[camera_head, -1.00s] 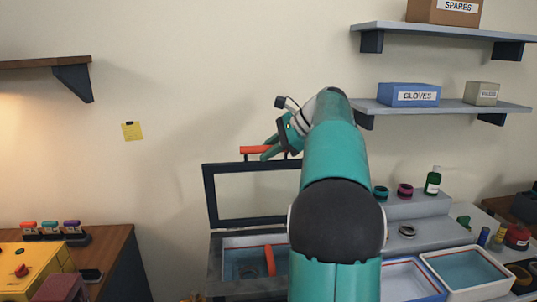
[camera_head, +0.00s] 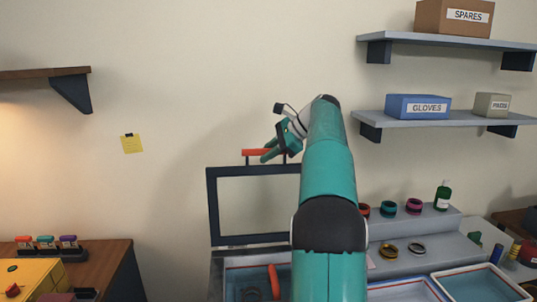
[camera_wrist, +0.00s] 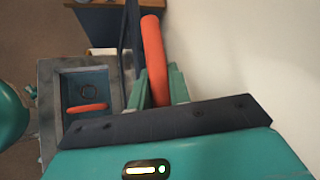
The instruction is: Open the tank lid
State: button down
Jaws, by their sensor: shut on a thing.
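The tank lid (camera_head: 211,205) is a dark frame with a pale pane. It stands upright at the back of the tank (camera_head: 232,270), which is open below it. An orange-red handle (camera_head: 250,152) runs along the lid's top edge. My gripper (camera_head: 275,150) is at this handle, and in the wrist view my gripper (camera_wrist: 160,88) has the handle (camera_wrist: 153,55) between its green fingers, shut on it. In the wrist view the tank (camera_wrist: 52,100) shows an orange-red bar (camera_wrist: 88,107) and a dark ring (camera_wrist: 87,90) inside. My arm hides the lid's right side.
Shelves with a gloves box (camera_head: 418,106) and a spares box (camera_head: 455,17) are on the right wall. Stepped ledges at right hold coloured rings (camera_head: 388,208) and a green bottle (camera_head: 442,196). White-rimmed trays (camera_head: 482,281) stand at lower right. A wooden bench (camera_head: 100,262) is at left.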

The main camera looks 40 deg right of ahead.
jog(key=shift+w, duration=0.1)
dwell(0.3)
jog(key=c, duration=1.3)
grip_release()
jog(key=shift+f, duration=0.1)
jog(key=shift+f, duration=0.1)
jog(key=shift+d, duration=0.15)
jog(key=v, duration=0.7)
jog(key=shift+r, duration=0.45)
jog(key=shift+s, duration=0.25)
